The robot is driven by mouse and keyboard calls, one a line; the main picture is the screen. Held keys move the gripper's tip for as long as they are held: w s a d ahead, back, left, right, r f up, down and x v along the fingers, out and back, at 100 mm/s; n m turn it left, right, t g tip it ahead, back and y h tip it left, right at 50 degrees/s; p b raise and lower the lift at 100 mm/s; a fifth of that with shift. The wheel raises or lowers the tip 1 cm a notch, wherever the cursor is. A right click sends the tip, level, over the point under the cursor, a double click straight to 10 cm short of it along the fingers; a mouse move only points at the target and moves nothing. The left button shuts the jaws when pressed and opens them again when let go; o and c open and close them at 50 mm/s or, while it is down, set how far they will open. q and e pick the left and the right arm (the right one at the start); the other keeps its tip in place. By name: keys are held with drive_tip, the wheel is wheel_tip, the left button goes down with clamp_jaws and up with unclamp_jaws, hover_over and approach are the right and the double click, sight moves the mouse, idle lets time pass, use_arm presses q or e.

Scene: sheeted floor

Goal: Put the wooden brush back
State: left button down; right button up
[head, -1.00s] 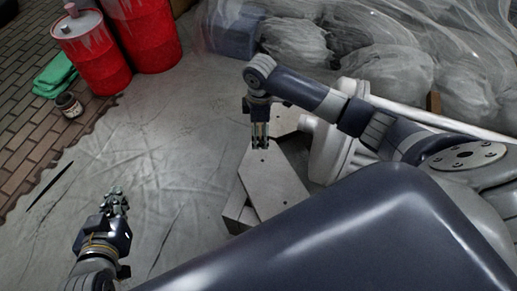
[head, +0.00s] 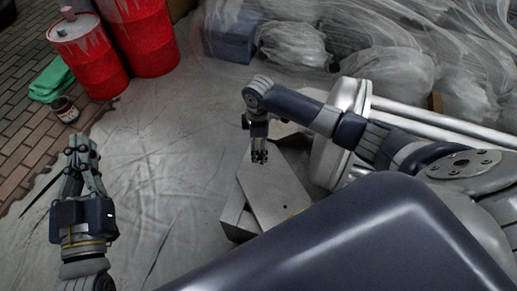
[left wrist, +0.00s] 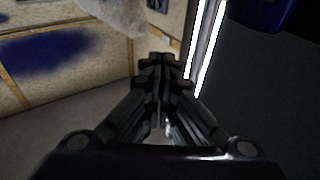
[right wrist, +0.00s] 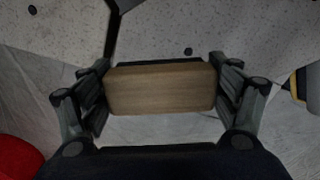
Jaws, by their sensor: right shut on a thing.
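The wooden brush (right wrist: 160,88) shows in the right wrist view as a plain brown wooden block with a dark strip along its far edge. My right gripper (right wrist: 160,90) is shut on it, with one finger at each end. In the head view my right gripper (head: 259,157) points down over a grey angular slab (head: 275,190); the brush cannot be made out there. My left gripper (head: 80,140) is at the far left, above the sheeted floor and well apart from the slab. In the left wrist view its fingers (left wrist: 162,62) meet at the tips, with nothing seen between them.
Two red drums (head: 88,52) stand at the upper left, with a green cloth (head: 52,80) and a small paint can (head: 65,109) nearby. A thin dark rod (head: 38,193) lies at the left. Plastic-covered items (head: 390,70) fill the back right. The sheet between the grippers is clear.

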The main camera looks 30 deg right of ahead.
wheel_tip(320, 180, down, 3)
drive_tip(key=shift+b, duration=0.6)
drive_tip(key=shift+f, duration=0.1)
use_arm(q)
wheel_tip(320, 180, up, 6)
drive_tip(key=s+t+h, duration=0.1)
drive_tip(key=s+t, duration=0.1)
drive_tip(key=t, duration=0.1)
drive_tip(key=shift+s+d+r+t, duration=0.15)
drive_tip(key=shift+t, duration=0.25)
use_arm(e)
drive_tip(key=shift+f, duration=0.1)
drive_tip(key=o, duration=1.3)
drive_tip(key=shift+o, duration=0.2)
